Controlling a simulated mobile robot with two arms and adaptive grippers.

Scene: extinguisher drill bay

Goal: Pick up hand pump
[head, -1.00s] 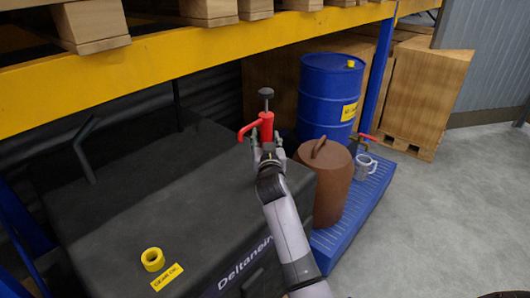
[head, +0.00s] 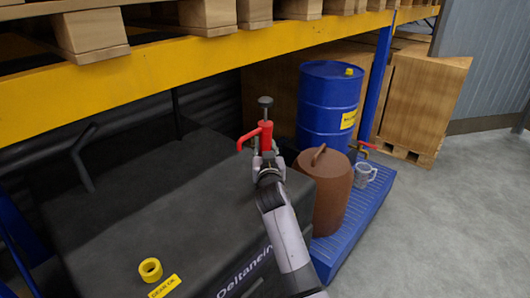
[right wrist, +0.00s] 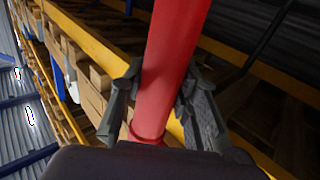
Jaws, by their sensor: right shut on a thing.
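The hand pump (head: 266,136) has a red body, a red spout to the left and a dark grey handle on top. It stands upright above the far right part of the dark chest in the head view. My right gripper (head: 268,158) is shut on its lower body. In the right wrist view the red pump body (right wrist: 172,62) runs between the two fingers (right wrist: 160,105), one on each side. I cannot tell whether the pump's lower end touches the chest top. My left gripper is not in view.
A dark chest (head: 150,215) carries a yellow ring (head: 150,269) and a yellow label (head: 165,288). A brown container (head: 326,200), a blue drum (head: 328,105) and a clear jug (head: 365,174) stand on a blue spill pallet (head: 345,238). A yellow rack beam (head: 190,65) crosses above.

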